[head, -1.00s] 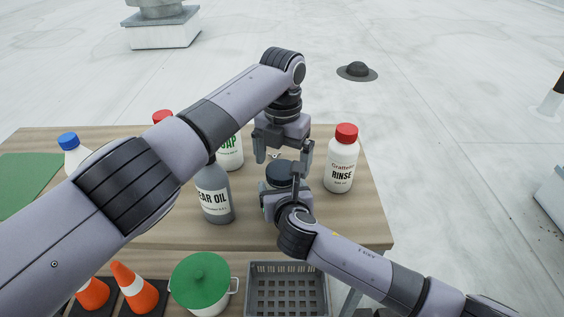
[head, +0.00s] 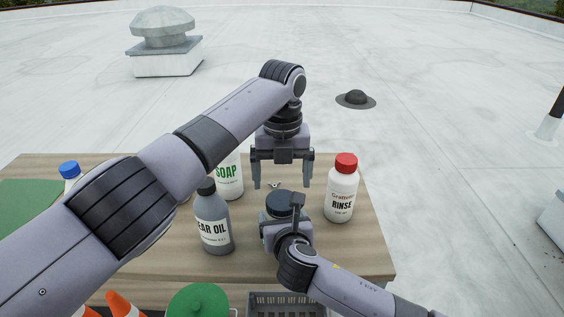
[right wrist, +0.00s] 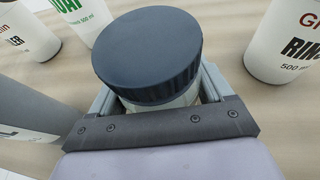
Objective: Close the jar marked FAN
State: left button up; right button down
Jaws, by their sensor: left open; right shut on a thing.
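A jar with a dark blue-grey ribbed lid (head: 281,199) stands on the table, left of the rinse bottle. In the right wrist view the lid (right wrist: 148,52) sits on the pale jar top; I cannot tell whether it is tight. No FAN label shows from here. My right gripper (head: 283,222) is shut on the jar's body, below the lid; its fingers also flank the jar in the right wrist view (right wrist: 160,108). My left gripper (head: 283,181) is open and empty, fingers pointing down, above the lid and apart from it.
A rinse bottle (head: 341,190) stands close on the right, a grey gear oil bottle (head: 213,222) and a soap bottle (head: 228,178) on the left. A small object (head: 274,186) lies behind the jar. A grey crate (head: 287,305) and green-lidded pot (head: 198,302) are in front, lower down.

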pick_arm(q)
jog(key=n, duration=0.5)
jog(key=shift+w+r, duration=0.1)
jog(key=shift+r, duration=0.1)
jog(key=n, duration=0.6)
jog(key=shift+w+r, duration=0.1)
jog(key=shift+r, duration=0.1)
jog(key=n, duration=0.6)
jog(key=shift+r, duration=0.25)
jog(key=n, duration=0.4)
jog(key=shift+w+r+n, duration=0.1)
jog(key=shift+r+n, duration=0.1)
jog(key=shift+n, duration=0.2)
jog(key=n, duration=0.4)
jog(key=shift+r+n, duration=0.15)
jog(key=shift+n, duration=0.15)
jog(key=n, duration=0.6)
jog(key=shift+s+r, duration=0.2)
jog(key=shift+r, duration=0.05)
jog(key=n, duration=0.6)
jog(key=shift+s+r, duration=0.1)
jog(key=shift+r, duration=0.15)
jog(key=n, duration=0.6)
jog(key=shift+s+r, duration=0.1)
jog(key=shift+r, duration=0.1)
